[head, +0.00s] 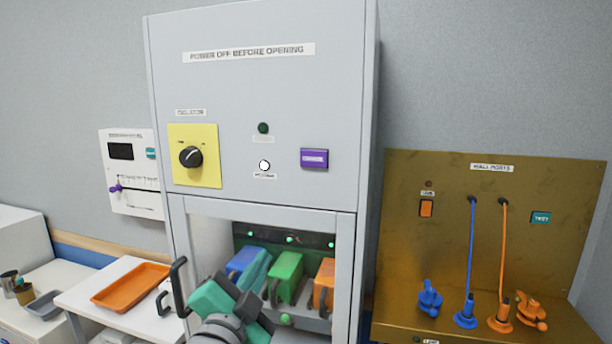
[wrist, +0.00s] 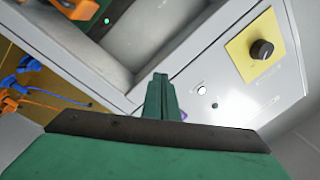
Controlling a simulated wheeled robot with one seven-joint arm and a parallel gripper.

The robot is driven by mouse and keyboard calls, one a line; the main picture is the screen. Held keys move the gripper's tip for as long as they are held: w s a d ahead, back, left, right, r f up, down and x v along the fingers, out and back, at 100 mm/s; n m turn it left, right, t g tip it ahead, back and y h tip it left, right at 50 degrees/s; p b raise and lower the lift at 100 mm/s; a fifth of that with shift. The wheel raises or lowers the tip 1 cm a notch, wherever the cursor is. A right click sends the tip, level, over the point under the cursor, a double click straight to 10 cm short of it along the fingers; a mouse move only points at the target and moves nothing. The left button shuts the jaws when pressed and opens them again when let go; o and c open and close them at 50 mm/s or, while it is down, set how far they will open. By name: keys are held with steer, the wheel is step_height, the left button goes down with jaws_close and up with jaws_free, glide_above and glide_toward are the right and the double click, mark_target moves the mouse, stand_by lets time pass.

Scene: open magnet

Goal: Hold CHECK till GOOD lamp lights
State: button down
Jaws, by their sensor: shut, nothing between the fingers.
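A purple button (head: 314,158) sits on the right of the grey cabinet's front; its label is too small to read. A sliver of it shows beside my fingers in the wrist view (wrist: 184,115). A dark green lamp (head: 263,128) looks unlit above a bright white round lamp or button (head: 264,165); their labels are unreadable. I cannot tell which parts are marked CHECK and GOOD. My gripper (head: 264,256), with teal fingers, is shut and empty in front of the cabinet's open bay, below the purple button and apart from it. The shut fingertips show in the wrist view (wrist: 160,77).
The bay holds blue (head: 241,259), green (head: 288,273) and orange (head: 325,275) blocks under small green lights. A black knob (head: 191,156) sits on a yellow plate. The wall ports board (head: 400,235) at right has a teal TEST button (head: 541,217). An orange tray (head: 130,286) lies left.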

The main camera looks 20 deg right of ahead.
mark_target(312, 159)
steer(key=s+d+r+m+g, duration=0.1)
steer(key=s+r+m, duration=0.3)
steer(key=r, duration=0.5)
steer(key=s+d+r+m, duration=0.1)
steer(key=s+r+m, duration=0.3)
steer(key=r, duration=0.4)
steer(key=shift+d+r+m+g+h, duration=0.3)
steer(key=shift+r+m+g, duration=0.05)
steer(key=shift+m+g, duration=0.05)
steer(key=x, duration=1.3)
steer(key=shift+w+d, duration=0.3)
steer(key=shift+w, duration=0.1)
